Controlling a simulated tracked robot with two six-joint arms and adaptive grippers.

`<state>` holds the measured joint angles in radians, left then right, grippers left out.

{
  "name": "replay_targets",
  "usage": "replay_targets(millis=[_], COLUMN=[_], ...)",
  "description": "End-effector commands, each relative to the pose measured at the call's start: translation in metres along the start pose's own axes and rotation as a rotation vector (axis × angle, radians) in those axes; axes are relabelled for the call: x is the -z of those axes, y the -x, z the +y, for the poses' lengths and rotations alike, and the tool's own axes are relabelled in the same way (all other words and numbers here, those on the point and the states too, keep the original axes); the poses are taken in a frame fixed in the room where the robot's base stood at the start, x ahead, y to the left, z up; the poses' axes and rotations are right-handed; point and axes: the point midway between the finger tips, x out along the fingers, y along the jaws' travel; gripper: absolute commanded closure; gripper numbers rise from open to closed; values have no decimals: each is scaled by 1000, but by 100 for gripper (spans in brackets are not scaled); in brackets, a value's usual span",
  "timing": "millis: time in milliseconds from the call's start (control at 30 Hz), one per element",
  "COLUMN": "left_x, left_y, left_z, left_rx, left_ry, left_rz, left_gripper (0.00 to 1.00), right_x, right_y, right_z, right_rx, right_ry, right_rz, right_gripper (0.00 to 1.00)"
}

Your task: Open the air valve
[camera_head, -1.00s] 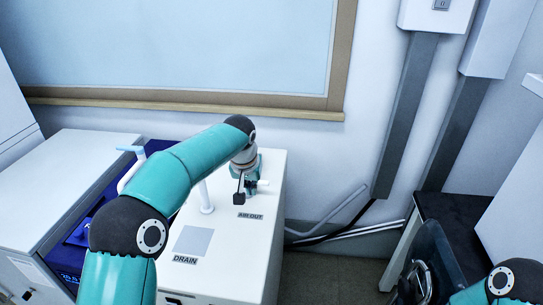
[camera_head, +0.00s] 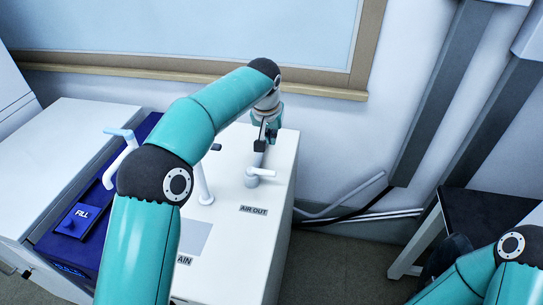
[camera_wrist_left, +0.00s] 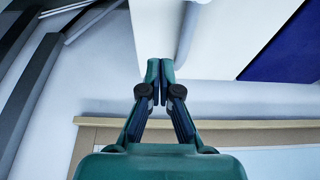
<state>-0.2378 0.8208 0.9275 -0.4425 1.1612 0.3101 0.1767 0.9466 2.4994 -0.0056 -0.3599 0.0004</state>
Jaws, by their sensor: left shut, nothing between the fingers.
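The air valve (camera_head: 259,174) is a white handle on a short stem on top of the white cabinet (camera_head: 285,165), behind the "AIR OUT" label (camera_head: 253,210). In the left wrist view the left gripper (camera_wrist_left: 160,68) is shut with nothing between the fingertips. A grey-white pipe (camera_wrist_left: 187,28) rises close beside the tips there. I cannot tell whether the fingers touch the valve. My right gripper is out of view.
A white bent pipe (camera_head: 203,185) stands left of the valve. A blue panel with a "FILL" label (camera_head: 82,214) and a white spout lies further left. The wall and window frame (camera_head: 215,80) are close behind. A dark-topped table (camera_head: 485,215) is at right.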

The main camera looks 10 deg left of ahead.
Motion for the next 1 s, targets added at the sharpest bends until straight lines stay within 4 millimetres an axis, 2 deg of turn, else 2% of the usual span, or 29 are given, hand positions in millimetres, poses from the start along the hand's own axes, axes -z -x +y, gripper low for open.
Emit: replay_targets(millis=[167, 267, 600, 700, 1000], left_x=[-1, -1, -2, -11, -33], left_y=[-14, -30, -102, -94, -86], left_z=[-1, -2, -3, -3, -3], left_rx=[1, 2, 2, 1, 2], left_ry=[2, 3, 4, 3, 3], left_rz=[-4, -6, -6, -1, 0], left_gripper=[100, 100, 100, 100, 100], right_x=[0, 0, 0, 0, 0], right_y=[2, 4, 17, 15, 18], right_z=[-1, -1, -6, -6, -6], right_rx=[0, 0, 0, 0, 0], right_ry=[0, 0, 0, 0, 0], right_rz=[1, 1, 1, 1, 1], right_gripper=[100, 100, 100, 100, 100])
